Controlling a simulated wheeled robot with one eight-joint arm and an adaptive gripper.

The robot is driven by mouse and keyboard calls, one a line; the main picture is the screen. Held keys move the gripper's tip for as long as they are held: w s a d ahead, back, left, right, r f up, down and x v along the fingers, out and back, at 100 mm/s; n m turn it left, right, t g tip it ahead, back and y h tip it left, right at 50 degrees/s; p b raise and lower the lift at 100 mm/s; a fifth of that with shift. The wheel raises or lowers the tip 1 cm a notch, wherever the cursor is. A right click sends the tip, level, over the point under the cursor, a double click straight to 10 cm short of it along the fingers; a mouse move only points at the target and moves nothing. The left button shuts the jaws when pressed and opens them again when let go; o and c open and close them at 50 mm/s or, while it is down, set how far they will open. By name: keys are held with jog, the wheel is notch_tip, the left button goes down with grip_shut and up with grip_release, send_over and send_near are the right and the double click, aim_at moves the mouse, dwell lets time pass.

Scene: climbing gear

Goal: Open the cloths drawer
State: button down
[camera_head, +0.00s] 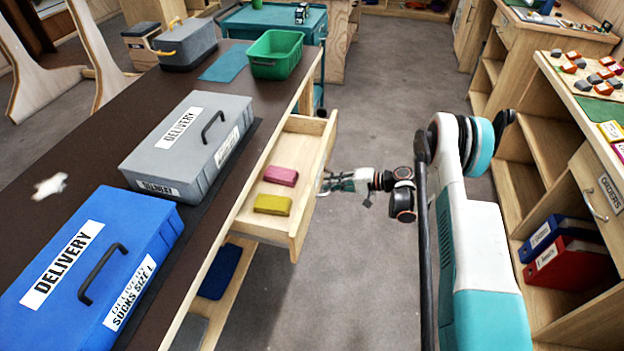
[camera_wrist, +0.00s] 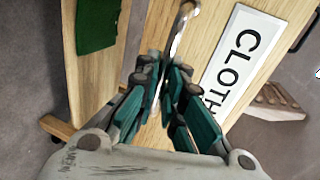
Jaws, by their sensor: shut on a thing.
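The cloths drawer (camera_head: 301,228) sticks out from the dark-topped workbench, pulled well open. A pink folded cloth (camera_head: 281,176) and a yellow folded cloth (camera_head: 272,204) lie inside it. In the wrist view, the drawer front (camera_wrist: 212,52) carries a white label (camera_wrist: 240,62) reading "CLOTH", its end hidden by my fingers. My gripper (camera_head: 327,183) is at the outer face of the drawer front. In the wrist view, my gripper (camera_wrist: 165,85) is shut on the metal drawer handle (camera_wrist: 182,30), whose lower part runs between the fingers.
A grey delivery box (camera_head: 160,160) and a blue delivery box (camera_head: 60,290) stand on the workbench (camera_head: 120,95). A green crate (camera_head: 276,55) sits at its far end. Shelves with binders (camera_head: 570,262) stand at the right. Grey floor (camera_head: 375,110) is clear between bench and shelves.

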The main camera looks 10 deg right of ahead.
jog(key=s+d, duration=0.3)
jog(key=d, duration=0.5)
jog(key=shift+d, duration=0.35)
jog(key=c, duration=1.7)
grip_release()
jog(key=shift+s+d, duration=0.1)
jog(key=v, duration=1.2)
jog(key=shift+r, duration=0.1)
